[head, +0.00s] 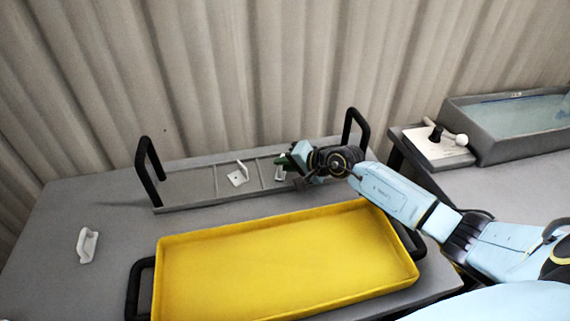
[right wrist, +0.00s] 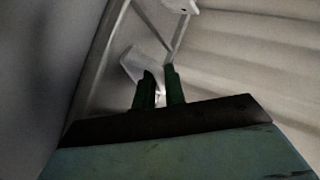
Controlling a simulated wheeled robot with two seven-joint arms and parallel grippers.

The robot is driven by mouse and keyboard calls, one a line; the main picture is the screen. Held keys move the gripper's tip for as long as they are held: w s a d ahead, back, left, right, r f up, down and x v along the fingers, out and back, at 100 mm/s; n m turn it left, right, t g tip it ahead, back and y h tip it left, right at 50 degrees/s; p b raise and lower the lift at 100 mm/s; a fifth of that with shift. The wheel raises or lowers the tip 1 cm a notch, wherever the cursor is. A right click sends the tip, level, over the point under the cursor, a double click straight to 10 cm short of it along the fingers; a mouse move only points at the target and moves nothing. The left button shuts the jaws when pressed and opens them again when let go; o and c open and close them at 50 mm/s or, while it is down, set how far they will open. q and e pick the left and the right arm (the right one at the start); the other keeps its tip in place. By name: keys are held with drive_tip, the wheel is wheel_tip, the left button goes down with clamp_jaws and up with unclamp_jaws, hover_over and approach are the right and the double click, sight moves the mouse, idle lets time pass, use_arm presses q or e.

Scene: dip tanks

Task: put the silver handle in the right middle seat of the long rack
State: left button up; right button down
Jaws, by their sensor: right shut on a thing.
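The long rack (head: 185,187) is a grey frame with cross bars and a tall black handle at each end, at the back of the table. My right gripper (head: 284,162) is over the right middle part of the rack, shut on a pale silver handle (head: 279,175). In the right wrist view the green fingers (right wrist: 160,85) close on the silver handle (right wrist: 139,64), partly hidden by them. It is low at the rack; I cannot tell whether it rests in the seat. My left gripper is not in view.
A pale piece (head: 238,175) sits in the rack left of my gripper. A white handle (head: 87,245) lies on the table at left. A yellow tray (head: 285,265) fills the front. At right are a switch panel (head: 432,148) and a grey tank (head: 500,146) of liquid.

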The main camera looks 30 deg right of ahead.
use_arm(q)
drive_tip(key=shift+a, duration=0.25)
use_arm(e)
drive_tip(key=c, duration=1.5)
unclamp_jaws()
drive_tip(key=shift+o, duration=0.2)
